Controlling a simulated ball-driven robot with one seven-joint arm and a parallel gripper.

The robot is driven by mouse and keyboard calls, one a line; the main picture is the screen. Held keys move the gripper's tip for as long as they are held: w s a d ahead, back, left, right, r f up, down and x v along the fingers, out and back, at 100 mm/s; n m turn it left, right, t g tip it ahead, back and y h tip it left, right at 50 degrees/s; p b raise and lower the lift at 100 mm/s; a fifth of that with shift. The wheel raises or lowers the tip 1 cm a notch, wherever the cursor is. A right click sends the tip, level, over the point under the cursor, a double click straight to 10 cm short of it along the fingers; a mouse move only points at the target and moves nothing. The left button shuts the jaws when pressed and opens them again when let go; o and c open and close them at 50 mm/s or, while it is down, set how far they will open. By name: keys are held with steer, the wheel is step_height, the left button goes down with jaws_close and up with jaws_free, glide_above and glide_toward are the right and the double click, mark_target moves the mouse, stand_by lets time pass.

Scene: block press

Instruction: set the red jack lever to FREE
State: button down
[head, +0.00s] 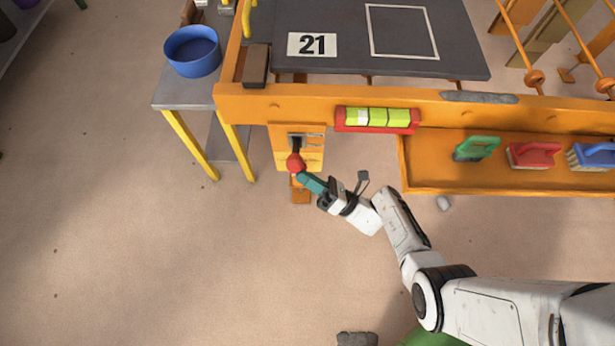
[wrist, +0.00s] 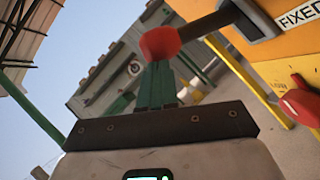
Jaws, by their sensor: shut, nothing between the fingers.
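The jack lever has a round red knob (head: 295,162) on a dark stem, which comes out of a slot in the orange bench's front panel. In the wrist view the red knob (wrist: 160,43) is at the upper middle, and its dark arm runs right to a slot beside a white label (wrist: 300,15) reading FIXED. My gripper (head: 302,176) has teal fingers, shut and empty, with the tips right at the knob. In the wrist view the fingertips (wrist: 157,66) overlap the knob's lower edge; I cannot tell whether they touch.
The orange bench (head: 300,100) carries a dark board marked 21 and a yellow-green level (head: 377,117). Several brushes lie in its right tray (head: 500,185). A blue bowl (head: 192,51) stands on a side table at left. The floor in front is mostly clear.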

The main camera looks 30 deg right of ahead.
steer(key=a+f+b+v, duration=0.2)
steer(key=b+v, duration=0.2)
steer(key=v, duration=0.9)
steer(key=shift+b, duration=0.35)
steer(key=shift+w, duration=0.1)
